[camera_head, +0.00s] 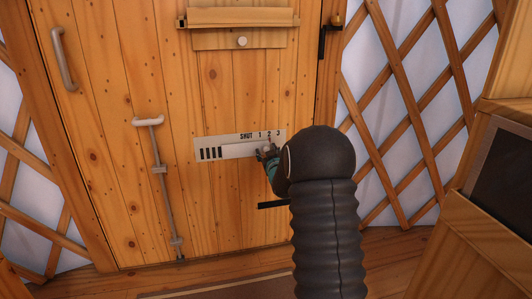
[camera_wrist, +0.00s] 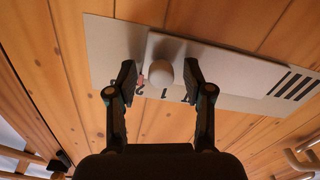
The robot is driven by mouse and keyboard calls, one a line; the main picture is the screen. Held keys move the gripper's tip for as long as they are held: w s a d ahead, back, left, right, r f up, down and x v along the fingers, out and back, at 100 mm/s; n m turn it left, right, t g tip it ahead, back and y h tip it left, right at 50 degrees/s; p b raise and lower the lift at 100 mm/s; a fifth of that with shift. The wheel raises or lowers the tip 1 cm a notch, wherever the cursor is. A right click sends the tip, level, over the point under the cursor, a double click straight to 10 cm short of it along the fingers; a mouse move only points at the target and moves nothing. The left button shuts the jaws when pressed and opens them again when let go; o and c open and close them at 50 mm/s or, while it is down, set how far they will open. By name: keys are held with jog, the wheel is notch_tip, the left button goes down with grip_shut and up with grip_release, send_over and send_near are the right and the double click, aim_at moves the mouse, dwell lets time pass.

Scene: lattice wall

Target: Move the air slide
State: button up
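The air slide is a pale plate (camera_head: 205,143) on the wooden door, marked SHUT, 1, 2, 3, with dark slots at its left end. Its round pale knob (camera_head: 267,148) sits below the numbers, near the 2. The wrist view shows the plate (camera_wrist: 110,40) turned about, with the slots at right, and the knob (camera_wrist: 160,73) up close. My gripper (camera_wrist: 160,76) is open, with one finger on each side of the knob and a small gap on both sides. In the head view my gripper (camera_head: 266,154) is at the knob, partly hidden by my arm.
The door (camera_head: 215,220) also bears a curved handle (camera_head: 63,60) at upper left, a long vertical bolt (camera_head: 158,180) and a wooden ledge (camera_head: 240,18) above. Lattice wall (camera_head: 410,90) stands to the right. A wooden cabinet (camera_head: 470,245) fills the lower right.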

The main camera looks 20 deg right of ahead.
jog(key=shift+s+a, duration=0.1)
jog(key=s+a, duration=0.2)
jog(key=s, duration=0.9)
jog(key=shift+s, duration=0.3)
jog(key=shift+f, duration=0.1)
jog(key=s+f+m+g, duration=0.1)
jog(key=s+f+g, duration=0.25)
jog(key=f, duration=0.25)
jog(key=s+f+m+g, duration=0.1)
jog(key=s+f+g, duration=0.1)
jog(key=f+g, duration=0.3)
jog(key=s+a+g+p, duration=0.2)
jog(key=s+a+g, duration=0.1)
jog(key=s, duration=0.6)
jog(key=s+a+r+g+y+p, duration=0.1)
jog(key=s+a+r+p, duration=0.1)
jog(key=s+a+r, duration=0.3)
jog(key=s+a+r+g+p, duration=0.15)
jog(key=s+r, duration=0.25)
jog(key=s, duration=0.4)
jog(key=s+a+r+g+y+p, duration=0.1)
jog(key=s+a+r, duration=0.4)
jog(key=s, duration=0.1)
jog(key=s+a+r+t+p, duration=0.2)
jog(key=s+a+r+p, duration=0.2)
jog(key=r, duration=0.6)
jog(key=shift+s+a+r+n+t+y, duration=0.2)
jog(key=shift+s+r+n+t+y, duration=0.15)
jog(key=shift+s, duration=0.55)
